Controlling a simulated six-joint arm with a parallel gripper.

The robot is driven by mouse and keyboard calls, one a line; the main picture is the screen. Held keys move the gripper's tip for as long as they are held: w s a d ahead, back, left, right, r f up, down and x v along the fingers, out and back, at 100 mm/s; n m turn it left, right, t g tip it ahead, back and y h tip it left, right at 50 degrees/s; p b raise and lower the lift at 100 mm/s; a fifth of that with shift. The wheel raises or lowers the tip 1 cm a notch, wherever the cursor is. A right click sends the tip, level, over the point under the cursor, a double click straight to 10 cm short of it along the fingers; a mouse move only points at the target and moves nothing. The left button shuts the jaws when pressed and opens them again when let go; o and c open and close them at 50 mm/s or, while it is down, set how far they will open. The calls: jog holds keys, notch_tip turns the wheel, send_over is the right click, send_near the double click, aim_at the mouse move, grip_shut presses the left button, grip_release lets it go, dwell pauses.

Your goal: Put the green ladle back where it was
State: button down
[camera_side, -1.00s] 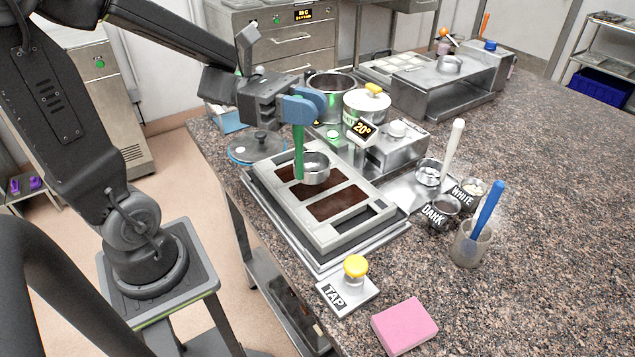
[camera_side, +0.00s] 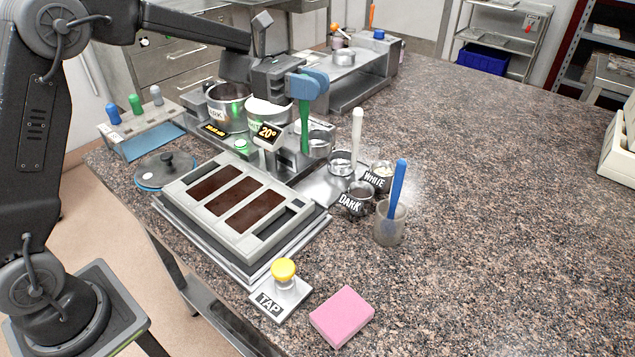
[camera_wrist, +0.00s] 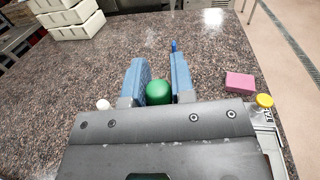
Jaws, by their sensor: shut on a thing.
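My gripper (camera_side: 309,84) has blue fingers and is shut on the handle of the green ladle (camera_side: 304,128). The ladle hangs upright, with its steel bowl (camera_side: 319,145) low, close to the metal tray (camera_side: 317,186). I cannot tell whether the bowl touches anything below. A white-handled ladle (camera_side: 357,135) stands just to its right with its bowl on the tray. In the wrist view the green handle's end (camera_wrist: 157,93) sits between the fingers; the rest of the ladle is hidden.
The mould (camera_side: 190,211) holds brown filling. A yellow-knobbed TAP block (camera_side: 283,272) and pink sponge (camera_side: 342,317) lie in front. The DARK cup (camera_side: 355,200), WHITE cup (camera_side: 378,177) and a beaker (camera_side: 390,229) with a blue spatula stand right. Pots (camera_side: 228,105) stand behind. Counter at right is clear.

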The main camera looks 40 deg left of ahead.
aim_at(303, 132)
notch_tip(303, 132, down, 10)
jog(key=shift+w+d+r, duration=0.1)
jog(key=shift+w, duration=0.05)
dwell(0.3)
jog(key=shift+f, duration=0.25)
jog(key=c, duration=1)
grip_release()
